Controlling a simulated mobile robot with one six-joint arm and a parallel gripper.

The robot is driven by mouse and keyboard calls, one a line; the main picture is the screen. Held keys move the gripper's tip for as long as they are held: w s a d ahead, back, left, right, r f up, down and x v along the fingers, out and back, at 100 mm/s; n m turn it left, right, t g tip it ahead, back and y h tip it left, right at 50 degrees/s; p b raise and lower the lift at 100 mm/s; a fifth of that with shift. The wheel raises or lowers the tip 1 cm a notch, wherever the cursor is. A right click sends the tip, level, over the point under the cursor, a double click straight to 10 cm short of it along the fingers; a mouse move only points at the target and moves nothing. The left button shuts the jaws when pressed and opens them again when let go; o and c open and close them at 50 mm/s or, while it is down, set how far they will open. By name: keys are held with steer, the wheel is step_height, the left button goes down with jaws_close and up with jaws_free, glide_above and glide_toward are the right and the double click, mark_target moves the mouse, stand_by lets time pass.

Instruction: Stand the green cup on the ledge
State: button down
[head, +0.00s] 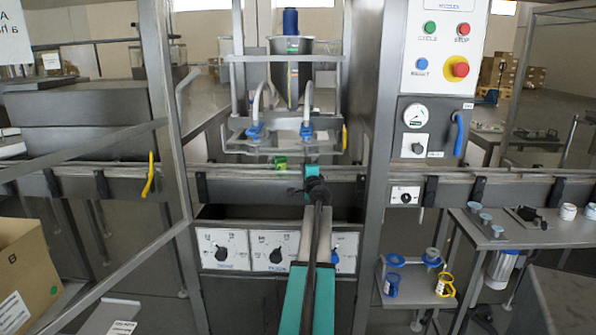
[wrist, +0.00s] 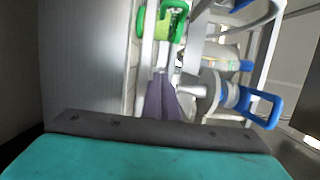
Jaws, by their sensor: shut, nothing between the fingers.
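The green cup (head: 281,163) is small in the head view, on the metal ledge (head: 240,172) below the filling nozzles. In the wrist view the green cup (wrist: 163,20) shows at the top, beyond the fingers and a little to their left at its middle. I cannot tell clearly whether it is upright or tilted. My gripper (head: 311,166) reaches to the ledge just right of the cup, apart from it. In the wrist view my gripper (wrist: 164,82) has its grey fingers together and empty.
Two nozzles with blue valve handles (head: 255,131) hang above the ledge. A blue handle (wrist: 262,107) is close on the right in the wrist view. Metal posts stand at both sides. A control panel (head: 436,50) is at right. A side shelf holds blue and yellow cups (head: 445,285).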

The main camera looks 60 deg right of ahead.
steer(key=v, duration=0.9)
steer(key=shift+w+a+b, duration=0.15)
steer(key=shift+w+b, duration=0.1)
steer(key=shift+b, duration=0.15)
stand_by(0.4)
